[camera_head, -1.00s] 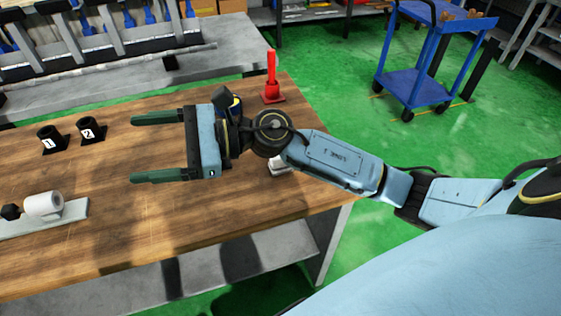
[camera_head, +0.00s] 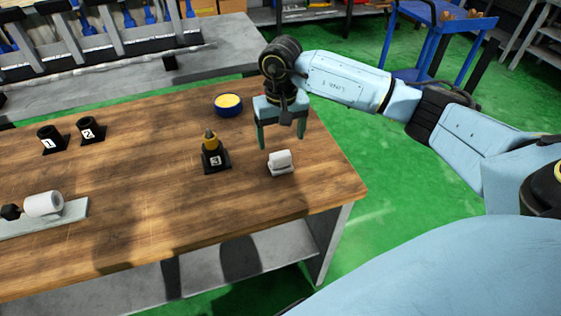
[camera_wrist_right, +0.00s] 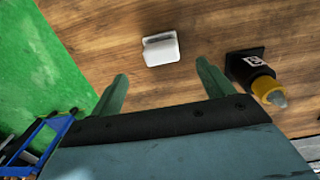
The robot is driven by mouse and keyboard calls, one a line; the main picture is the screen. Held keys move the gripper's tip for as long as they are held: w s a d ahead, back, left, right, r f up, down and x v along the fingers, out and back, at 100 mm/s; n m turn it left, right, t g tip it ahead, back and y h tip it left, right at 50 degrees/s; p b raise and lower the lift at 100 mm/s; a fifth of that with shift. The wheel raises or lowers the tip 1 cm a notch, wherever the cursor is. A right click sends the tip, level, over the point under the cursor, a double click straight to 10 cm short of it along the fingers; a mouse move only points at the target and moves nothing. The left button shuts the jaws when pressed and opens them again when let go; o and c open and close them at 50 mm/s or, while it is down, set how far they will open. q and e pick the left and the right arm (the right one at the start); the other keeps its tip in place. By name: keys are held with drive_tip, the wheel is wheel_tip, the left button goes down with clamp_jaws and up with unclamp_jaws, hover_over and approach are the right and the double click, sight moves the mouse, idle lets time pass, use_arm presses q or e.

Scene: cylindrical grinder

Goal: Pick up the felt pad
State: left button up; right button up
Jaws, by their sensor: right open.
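The felt pad appears to be the small white block (camera_head: 281,159) on a low pale base near the right end of the wooden table. It also shows in the right wrist view (camera_wrist_right: 161,49), beyond the gap between my fingers. My right gripper (camera_head: 281,139) points downward above and slightly behind the pad. Its green fingers are apart and empty, and its fingertips (camera_wrist_right: 162,71) show in the right wrist view without clear contact with the pad. My left gripper is out of view.
A black holder marked 3 (camera_head: 216,164) with a yellow-tipped tool stands left of the pad. A blue round container (camera_head: 228,105) with yellow contents is behind it. Holders 1 (camera_head: 51,140) and 2 (camera_head: 90,131) stand far left. The table's right edge is close to the pad.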

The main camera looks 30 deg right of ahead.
sight(281, 154)
wheel_tip(281, 154, down, 9)
drive_tip(key=shift+s+a+r, duration=0.1)
drive_tip(key=shift+a, duration=0.05)
drive_tip(key=c, duration=1.1)
